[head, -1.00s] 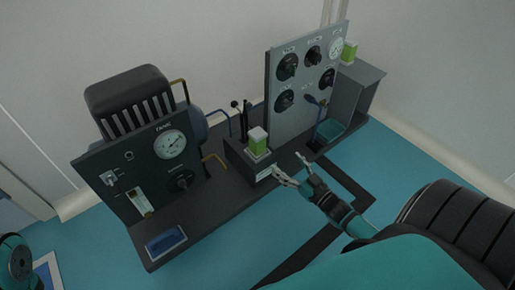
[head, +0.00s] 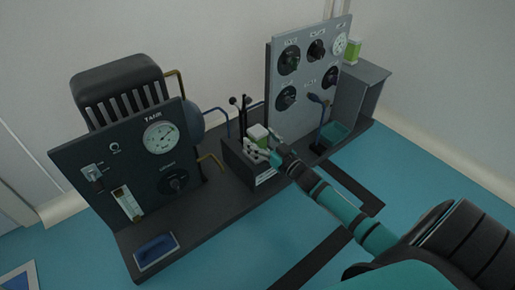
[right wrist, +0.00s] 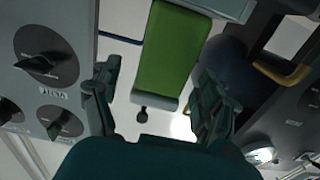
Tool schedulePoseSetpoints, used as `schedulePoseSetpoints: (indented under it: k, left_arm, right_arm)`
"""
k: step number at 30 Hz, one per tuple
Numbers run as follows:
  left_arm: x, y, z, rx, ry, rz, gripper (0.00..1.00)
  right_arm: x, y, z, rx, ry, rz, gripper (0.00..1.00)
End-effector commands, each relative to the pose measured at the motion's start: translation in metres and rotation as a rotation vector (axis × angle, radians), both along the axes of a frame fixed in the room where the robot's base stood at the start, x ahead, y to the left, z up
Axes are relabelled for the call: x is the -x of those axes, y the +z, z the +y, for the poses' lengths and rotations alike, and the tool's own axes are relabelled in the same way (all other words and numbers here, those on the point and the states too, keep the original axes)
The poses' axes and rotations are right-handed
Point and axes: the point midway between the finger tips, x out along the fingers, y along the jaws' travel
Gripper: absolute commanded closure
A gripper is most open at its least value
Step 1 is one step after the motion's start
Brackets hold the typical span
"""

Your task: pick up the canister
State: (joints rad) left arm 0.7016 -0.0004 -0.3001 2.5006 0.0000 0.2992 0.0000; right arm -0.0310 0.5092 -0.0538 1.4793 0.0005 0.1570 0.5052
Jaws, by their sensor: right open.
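A green and white canister (head: 258,131) stands in a dark holder box (head: 238,160) at the middle of the bench unit. My right gripper (head: 262,149) is open at the canister, its fingers partly covering it in the head view. In the right wrist view the canister's green face (right wrist: 172,50) shows between the two spread fingers of the right gripper (right wrist: 158,85), with gaps on both sides. Whether a finger touches it I cannot tell. A similar green canister (head: 353,50) stands on the grey cabinet at the back right. My left gripper is not in view.
A dark tank panel (head: 130,165) with a gauge stands left of the holder. A grey dial panel (head: 310,75) rises behind and right of it. Thin black rods (head: 243,105) and yellow and blue pipes stand close by. The turquoise surface (head: 235,240) in front is mostly clear.

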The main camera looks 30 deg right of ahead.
Motion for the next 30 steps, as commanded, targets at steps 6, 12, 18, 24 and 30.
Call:
schedulePoseSetpoints:
  k: [6, 12, 18, 24, 30]
  left_arm:
    - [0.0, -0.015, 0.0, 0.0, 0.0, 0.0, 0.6]
    - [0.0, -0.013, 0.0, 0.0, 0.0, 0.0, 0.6]
    - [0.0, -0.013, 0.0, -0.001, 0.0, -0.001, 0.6]
    - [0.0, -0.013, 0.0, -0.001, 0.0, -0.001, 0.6]
    - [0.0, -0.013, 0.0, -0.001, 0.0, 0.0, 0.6]
  right_arm:
    - [-0.018, -0.001, 0.001, 0.001, 0.0, 0.0, 0.23]
    - [-0.019, 0.0, 0.001, 0.0, 0.0, 0.001, 0.23]
    - [-0.018, 0.0, 0.001, 0.0, 0.0, 0.001, 0.48]
    - [-0.018, 0.0, 0.001, -0.001, 0.0, 0.0, 0.74]
    - [-0.019, 0.001, 0.001, 0.0, 0.0, -0.002, 0.91]
